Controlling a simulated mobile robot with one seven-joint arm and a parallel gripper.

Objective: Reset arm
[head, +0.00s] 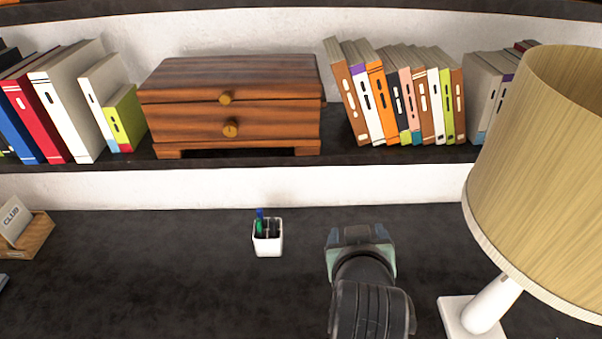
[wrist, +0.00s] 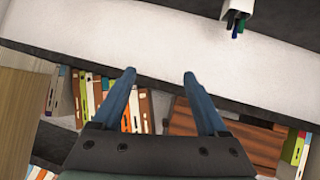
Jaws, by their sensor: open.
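My gripper (head: 358,236) is over the dark desk (head: 165,285), right of the pen cup, with my arm reaching up from the bottom edge. Its fingertips are hidden in the head view. In the wrist view my gripper (wrist: 160,76) has two blue fingers spread apart with nothing between them. The view there looks turned over, with the desk edge above and the shelf below.
A white pen cup (head: 267,243) stands left of my gripper. A lamp (head: 535,160) stands close on the right. A wooden drawer box (head: 232,105) and books (head: 400,95) fill the shelf behind. A wooden card holder (head: 25,238) is far left.

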